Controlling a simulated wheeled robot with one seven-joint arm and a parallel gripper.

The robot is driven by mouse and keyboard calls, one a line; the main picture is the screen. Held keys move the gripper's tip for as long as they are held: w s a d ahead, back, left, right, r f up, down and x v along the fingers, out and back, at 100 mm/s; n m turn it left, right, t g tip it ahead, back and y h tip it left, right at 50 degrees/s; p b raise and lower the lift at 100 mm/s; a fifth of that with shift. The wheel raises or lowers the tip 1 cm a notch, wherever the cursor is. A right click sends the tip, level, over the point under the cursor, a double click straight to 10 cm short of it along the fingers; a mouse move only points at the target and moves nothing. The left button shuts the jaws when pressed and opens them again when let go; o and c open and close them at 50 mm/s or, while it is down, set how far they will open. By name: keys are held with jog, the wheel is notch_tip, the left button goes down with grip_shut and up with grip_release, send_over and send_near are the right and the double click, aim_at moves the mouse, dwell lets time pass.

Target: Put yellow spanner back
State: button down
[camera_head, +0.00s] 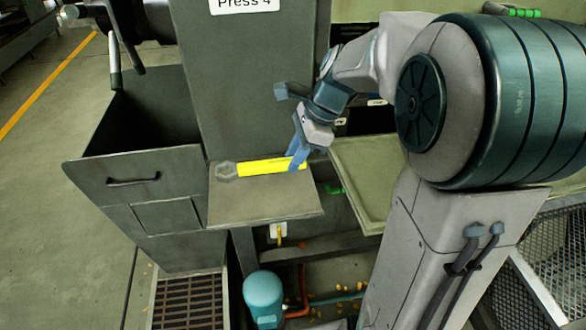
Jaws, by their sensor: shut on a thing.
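The yellow spanner (262,168) lies across the small grey shelf (262,206) below the "Press 4" sign (243,4). Its grey ring end points left, and its yellow handle points right. My gripper (298,158) reaches in from the upper right, and its blue fingers are shut on the right end of the handle. The fingers hide that end of the handle. I cannot tell whether the spanner is touching the shelf or held just above it.
A grey open bin (118,180) with a handle stands left of the shelf. A pale tray (368,185) is to the right. Below are a teal motor (264,296), pipes and a floor grate (188,303). The floor (40,200) at far left is clear.

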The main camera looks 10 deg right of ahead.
jog(key=shift+a+f, duration=0.2)
jog(key=shift+f, duration=1.9)
jog(key=c, duration=1.2)
grip_release()
jog(key=shift+f, duration=0.1)
